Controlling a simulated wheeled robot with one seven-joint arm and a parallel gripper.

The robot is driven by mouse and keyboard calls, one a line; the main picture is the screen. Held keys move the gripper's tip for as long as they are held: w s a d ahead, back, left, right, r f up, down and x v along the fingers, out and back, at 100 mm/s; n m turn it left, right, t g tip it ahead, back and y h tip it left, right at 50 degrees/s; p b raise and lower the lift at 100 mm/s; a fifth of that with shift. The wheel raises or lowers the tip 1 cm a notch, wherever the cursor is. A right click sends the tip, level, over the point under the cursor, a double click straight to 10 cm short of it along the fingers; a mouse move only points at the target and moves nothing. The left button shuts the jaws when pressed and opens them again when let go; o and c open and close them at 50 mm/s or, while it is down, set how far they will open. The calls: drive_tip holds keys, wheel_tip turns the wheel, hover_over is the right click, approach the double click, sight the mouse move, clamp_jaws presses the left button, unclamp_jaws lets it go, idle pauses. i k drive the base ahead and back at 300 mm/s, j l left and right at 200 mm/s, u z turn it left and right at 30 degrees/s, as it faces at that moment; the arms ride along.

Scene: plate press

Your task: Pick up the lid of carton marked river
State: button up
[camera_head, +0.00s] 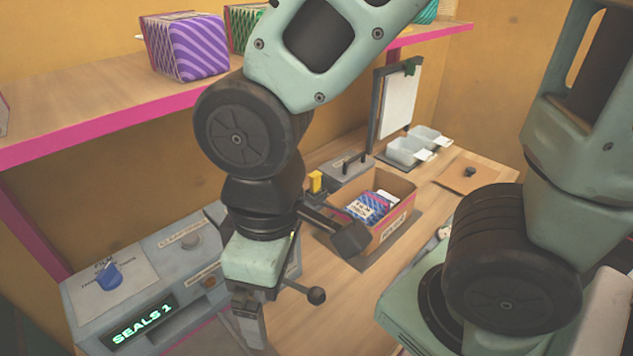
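An open cardboard carton (398,232) stands on the table right of the middle, with a printed label on its front that is too small to read. Patterned blue, pink and white packets (370,207) lie in it. A flat brown panel with a dark knob (470,172) lies at the back right; I cannot tell whether it is a carton lid. No mark reading river can be made out. My gripper (250,318) points down at the lower middle, left of the carton and apart from it. Its finger gap is not clear from this angle.
A grey machine (140,283) with a blue knob and a display reading SEALS 1 stands at the left. A grey handled box (347,168), clear trays (408,150) and an upright board (400,103) are behind. Patterned boxes (190,48) sit on the pink-edged shelf (100,128).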

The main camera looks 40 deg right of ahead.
sight(465, 175)
drive_tip(key=z, duration=0.45)
drive_tip(key=k+z, duration=0.15)
drive_tip(key=z, duration=0.35)
drive_tip(key=k+z, duration=0.1)
drive_tip(key=z, duration=0.8)
drive_tip(key=i+l+u, duration=0.1)
drive_tip(key=u, duration=0.35)
drive_tip(key=l+u, duration=0.15)
drive_tip(key=u, duration=0.3)
drive_tip(key=l+u, duration=0.15)
drive_tip(key=u, duration=0.3)
drive_tip(key=l+u, duration=0.2)
drive_tip(key=u, duration=0.25)
drive_tip(key=l+u, duration=0.15)
drive_tip(key=l, duration=0.4)
drive_tip(key=l+u, duration=0.2)
drive_tip(key=l, duration=0.3)
drive_tip(key=k+l+u, duration=0.15)
drive_tip(key=l, duration=0.4)
drive_tip(key=l+u, duration=0.15)
drive_tip(key=l, duration=0.35)
drive_tip(key=k+l, duration=0.1)
drive_tip(key=l, duration=0.15)
drive_tip(key=k+l, duration=0.1)
drive_tip(key=l, duration=0.15)
